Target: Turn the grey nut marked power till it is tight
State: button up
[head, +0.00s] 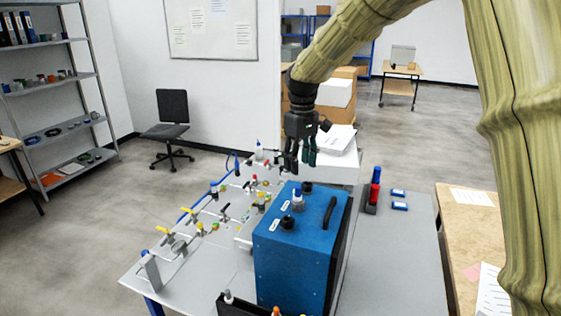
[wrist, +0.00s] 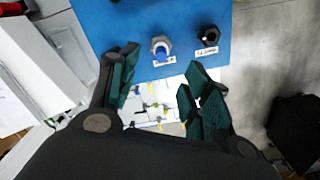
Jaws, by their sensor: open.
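The blue analyser box (head: 290,262) stands on the table in the head view; its blue top (wrist: 110,20) fills the upper part of the wrist view. A grey nut with a blue centre (head: 297,198) is on that top; it shows in the wrist view (wrist: 160,47) above a white label. A second nut with a black centre (head: 287,222) also shows in the wrist view (wrist: 208,36) beside another label. The label words are too small to read, so I cannot tell which says power. My gripper (head: 300,165) is open and empty, above the box's far end, apart from both nuts.
A black handle (head: 329,213) and another black fitting (head: 307,187) also stand on the box top. Pipes with coloured valves (head: 215,215) lie left of the box. Red and blue bottles (head: 374,188) stand to the right. Bare table (head: 410,255) lies right of the box.

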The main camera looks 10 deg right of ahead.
jog(key=b, duration=0.4)
send_over(298, 195)
jog(key=shift+w+d+f, duration=0.1)
jog(key=shift+w+f, duration=0.15)
jog(key=shift+f, duration=1)
jog(key=shift+w+d+f, duration=0.1)
jog(key=shift+w+f, duration=0.1)
jog(key=shift+f, duration=1.05)
jog(key=shift+f+b, duration=0.85)
jog(key=shift+f, duration=3.15)
jog(key=shift+c, duration=0.2)
